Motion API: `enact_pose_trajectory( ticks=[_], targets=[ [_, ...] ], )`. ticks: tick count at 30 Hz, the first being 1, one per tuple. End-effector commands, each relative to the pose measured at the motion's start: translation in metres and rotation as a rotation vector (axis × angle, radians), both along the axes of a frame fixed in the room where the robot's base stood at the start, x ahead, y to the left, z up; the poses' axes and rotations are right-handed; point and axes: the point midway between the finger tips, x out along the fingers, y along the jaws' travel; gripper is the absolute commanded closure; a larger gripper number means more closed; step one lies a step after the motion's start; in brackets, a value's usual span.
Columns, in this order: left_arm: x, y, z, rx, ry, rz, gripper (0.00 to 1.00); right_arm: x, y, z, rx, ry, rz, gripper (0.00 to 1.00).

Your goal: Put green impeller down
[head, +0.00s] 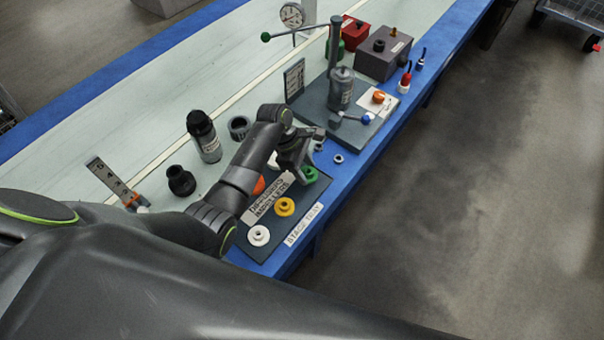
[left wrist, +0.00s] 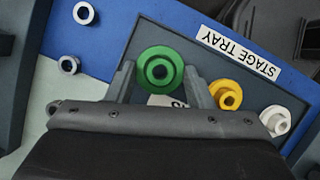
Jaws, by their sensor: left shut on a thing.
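The green impeller (head: 310,174) is at the far end of the dark stage tray (head: 277,238). My left gripper (head: 303,172) points down over that end and is shut on the green impeller. In the left wrist view the green impeller (left wrist: 160,68) sits between the two fingertips, above the tray surface or on it; I cannot tell which. A yellow impeller (head: 284,207) and a white impeller (head: 259,235) lie in a row with it on the tray. My right gripper is not in view.
An orange part (head: 258,186) shows partly behind my left arm. Small pale rings (head: 338,159) lie on the blue bench edge beyond the tray. A press stand (head: 340,90) stands farther back.

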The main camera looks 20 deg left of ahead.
Motion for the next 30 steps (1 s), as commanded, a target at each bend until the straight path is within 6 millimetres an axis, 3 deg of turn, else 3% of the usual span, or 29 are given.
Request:
enact_pose_trajectory(
  ticks=[6, 18, 19, 21, 24, 30],
  targets=[
    [-0.001, 0.0, -0.031, 0.0, 0.004, -0.001, 0.85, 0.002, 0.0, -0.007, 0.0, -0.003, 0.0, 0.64],
    [-0.001, 0.0, -0.036, 0.0, 0.002, -0.001, 0.85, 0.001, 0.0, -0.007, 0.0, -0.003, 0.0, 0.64],
    [-0.001, 0.0, -0.036, 0.0, 0.001, 0.0, 0.5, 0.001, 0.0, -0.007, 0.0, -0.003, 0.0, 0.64],
    [0.0, 0.0, -0.035, 0.0, 0.001, 0.0, 0.41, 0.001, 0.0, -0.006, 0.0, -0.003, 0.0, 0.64],
    [-0.001, 0.0, -0.035, 0.0, 0.001, 0.0, 0.31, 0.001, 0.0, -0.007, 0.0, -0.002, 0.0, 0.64],
    [-0.001, 0.0, -0.035, 0.0, 0.001, 0.0, 0.31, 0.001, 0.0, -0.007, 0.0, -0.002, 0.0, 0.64]
  ],
)
